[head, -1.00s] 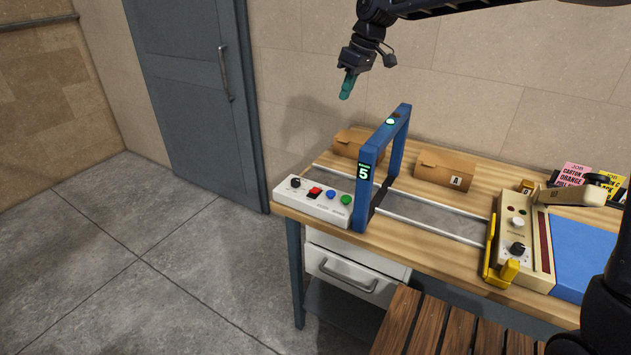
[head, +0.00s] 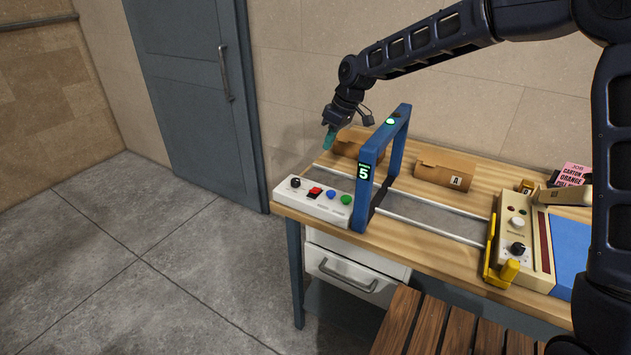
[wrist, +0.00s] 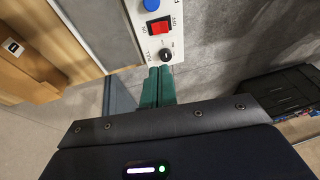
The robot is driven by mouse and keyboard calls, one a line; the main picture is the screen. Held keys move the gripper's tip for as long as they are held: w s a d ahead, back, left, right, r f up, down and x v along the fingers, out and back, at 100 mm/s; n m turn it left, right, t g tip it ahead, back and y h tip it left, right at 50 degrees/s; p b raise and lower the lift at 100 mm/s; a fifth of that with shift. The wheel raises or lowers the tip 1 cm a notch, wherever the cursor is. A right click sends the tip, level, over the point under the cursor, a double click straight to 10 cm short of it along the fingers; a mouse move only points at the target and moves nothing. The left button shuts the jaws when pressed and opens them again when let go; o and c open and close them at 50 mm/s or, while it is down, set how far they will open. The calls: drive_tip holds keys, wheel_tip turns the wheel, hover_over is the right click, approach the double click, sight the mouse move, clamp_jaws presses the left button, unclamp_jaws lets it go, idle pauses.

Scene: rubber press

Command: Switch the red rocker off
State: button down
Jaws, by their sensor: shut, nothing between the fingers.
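The red rocker (head: 315,193) sits on a white control box at the left end of the bench. In the wrist view the red rocker (wrist: 159,27) lies between the printed words ON and OFF; I cannot tell which side is pressed. My gripper (head: 329,136), with teal fingers, is above and behind the box. In the wrist view my gripper (wrist: 158,72) is shut and empty, its fingertips just short of the black knob (wrist: 166,55) in the picture. The gripper appears apart from the box.
Blue and green buttons (head: 346,199) are right of the rocker. A blue arch (head: 364,188) marked 5 stands over the rails just right of the box. Brown cartons (head: 444,168) lie along the back. Open floor lies left of the bench.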

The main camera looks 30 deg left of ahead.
drive_tip(key=shift+f, duration=0.25)
approach(313, 190)
drive_tip(key=x, duration=0.2)
drive_tip(key=a+x, duration=0.1)
drive_tip(key=x, duration=0.2)
drive_tip(key=shift+w+r, duration=0.1)
drive_tip(key=shift+w, duration=0.1)
drive_tip(key=shift+s+f, duration=0.25)
drive_tip(key=shift+f, duration=0.4)
drive_tip(key=shift+s+f+t, duration=0.45)
drive_tip(key=shift+s+t, duration=0.15)
drive_tip(key=shift+t, duration=0.4)
drive_tip(key=shift+d, duration=0.1)
drive_tip(key=shift+w+f, duration=0.1)
drive_tip(key=shift+w, duration=0.05)
